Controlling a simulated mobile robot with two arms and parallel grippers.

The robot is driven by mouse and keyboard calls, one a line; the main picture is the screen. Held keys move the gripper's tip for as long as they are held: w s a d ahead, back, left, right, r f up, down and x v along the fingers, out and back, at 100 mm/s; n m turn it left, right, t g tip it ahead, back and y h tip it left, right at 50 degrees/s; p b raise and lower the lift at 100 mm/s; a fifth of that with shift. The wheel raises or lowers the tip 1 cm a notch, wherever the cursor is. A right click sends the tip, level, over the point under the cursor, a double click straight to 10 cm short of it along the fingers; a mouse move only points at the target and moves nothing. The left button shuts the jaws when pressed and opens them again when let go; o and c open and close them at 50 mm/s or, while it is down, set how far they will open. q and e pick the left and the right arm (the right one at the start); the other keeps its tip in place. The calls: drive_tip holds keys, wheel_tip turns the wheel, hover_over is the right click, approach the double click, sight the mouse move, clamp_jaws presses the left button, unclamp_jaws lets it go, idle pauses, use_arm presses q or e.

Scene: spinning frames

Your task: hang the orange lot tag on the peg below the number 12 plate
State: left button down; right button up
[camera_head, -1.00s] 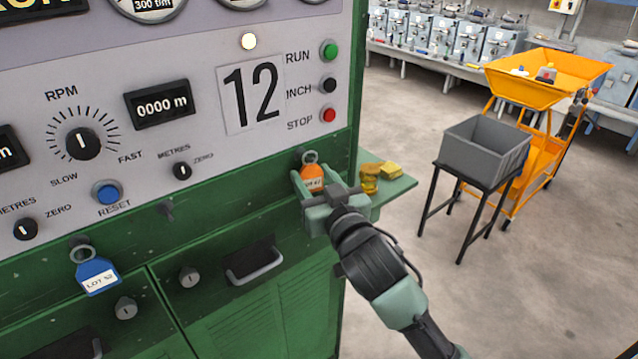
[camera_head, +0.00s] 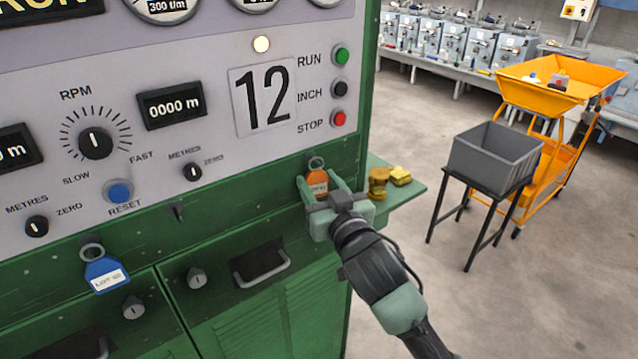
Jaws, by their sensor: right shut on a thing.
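The white plate with the number 12 (camera_head: 263,98) is on the upper right of the machine panel. My right gripper (camera_head: 319,188) is shut on the orange lot tag (camera_head: 317,181), in front of the green band to the lower right of the plate. The tag's metal ring (camera_head: 316,162) points up. I cannot tell whether a peg passes through the ring. A small bare peg (camera_head: 178,212) sticks out of the green band left of the tag. A blue lot tag (camera_head: 105,275) hangs from its ring on another peg at the left. My left gripper is not in view.
A green side shelf (camera_head: 408,197) with brass-coloured items (camera_head: 379,180) is just right of my gripper. Drawer handles (camera_head: 262,270) and knobs stick out below the band. A grey bin (camera_head: 494,152) on a stand and an orange cart (camera_head: 540,90) stand at the right.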

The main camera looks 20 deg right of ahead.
drive_tip(key=o, duration=1.4)
drive_tip(key=shift+s+d, duration=0.1)
drive_tip(key=shift+d, duration=0.05)
